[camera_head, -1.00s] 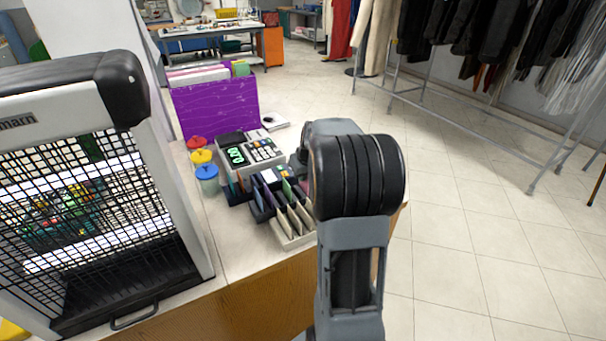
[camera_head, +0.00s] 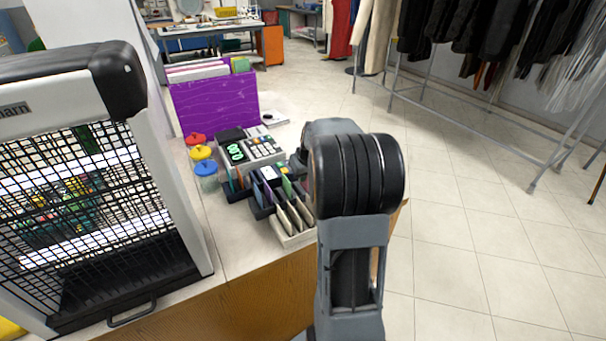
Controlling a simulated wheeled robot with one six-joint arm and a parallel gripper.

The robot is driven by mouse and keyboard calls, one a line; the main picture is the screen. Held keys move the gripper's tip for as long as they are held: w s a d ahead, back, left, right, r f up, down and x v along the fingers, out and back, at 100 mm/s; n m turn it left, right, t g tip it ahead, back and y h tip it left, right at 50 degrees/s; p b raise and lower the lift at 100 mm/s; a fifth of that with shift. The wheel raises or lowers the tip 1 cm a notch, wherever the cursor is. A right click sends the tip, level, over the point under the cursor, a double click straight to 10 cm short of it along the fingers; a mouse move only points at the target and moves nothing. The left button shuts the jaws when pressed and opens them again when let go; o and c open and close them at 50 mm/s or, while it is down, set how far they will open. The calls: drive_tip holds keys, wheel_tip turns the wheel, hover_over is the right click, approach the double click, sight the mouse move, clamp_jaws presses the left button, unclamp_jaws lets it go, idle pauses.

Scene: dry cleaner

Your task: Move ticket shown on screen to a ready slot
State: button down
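A register-like device (camera_head: 249,148) with a dark screen (camera_head: 236,153) showing green digits stands on the counter; the digits are too small to read surely. In front of it is a slotted holder (camera_head: 291,240) with several upright cards or tickets (camera_head: 290,212) in a row. A darker section with coloured cards (camera_head: 262,190) adjoins it on the left. I cannot tell which ticket matches the screen or which slots are the ready ones. My arm stands upright just right of the holder and hides part of it. My gripper is not visible.
A cage-like machine (camera_head: 119,215) with a black top fills the left. Red (camera_head: 196,139), yellow (camera_head: 200,153) and blue-lidded (camera_head: 206,168) pots stand beside the device. A purple file box (camera_head: 215,103) is behind. The counter (camera_head: 228,225) is bare in front; open floor (camera_head: 470,240) lies right.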

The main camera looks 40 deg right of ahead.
drive_tip(key=c, duration=1.3)
unclamp_jaws()
drive_tip(key=shift+o, duration=0.2)
drive_tip(key=shift+r, duration=0.1)
drive_tip(key=shift+r+p, duration=2.55)
drive_tip(key=shift+r, duration=0.9)
